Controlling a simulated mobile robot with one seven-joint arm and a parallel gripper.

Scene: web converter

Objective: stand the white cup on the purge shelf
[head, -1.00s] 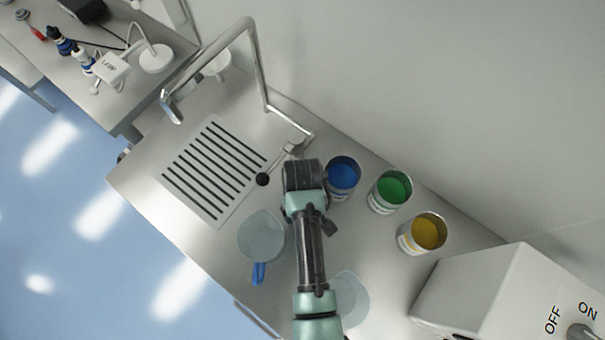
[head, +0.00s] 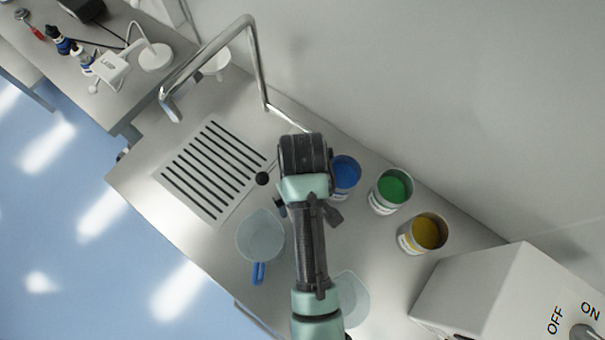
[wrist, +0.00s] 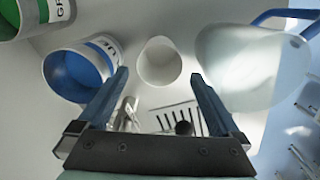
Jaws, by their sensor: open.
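A plain white cup (wrist: 159,62) stands on the bench in the wrist view, between the blue paint can and the clear jug. My gripper (wrist: 160,75) is open and empty, and its two fingertips appear on either side of the cup's lower edge. In the head view my wrist covers the cup and the fingers. I cannot tell how high the fingertips are above it. A small round white piece (head: 217,66) sits behind the tap; I cannot tell whether it is the purge shelf.
Blue (head: 346,176), green (head: 391,191) and yellow (head: 424,233) paint cans stand to the right. The clear jug (head: 261,237) with a blue handle stands left of my arm. A bent metal tap (head: 253,62) rises by the slotted plate (head: 208,214). A white switch box (head: 490,290) is at lower right.

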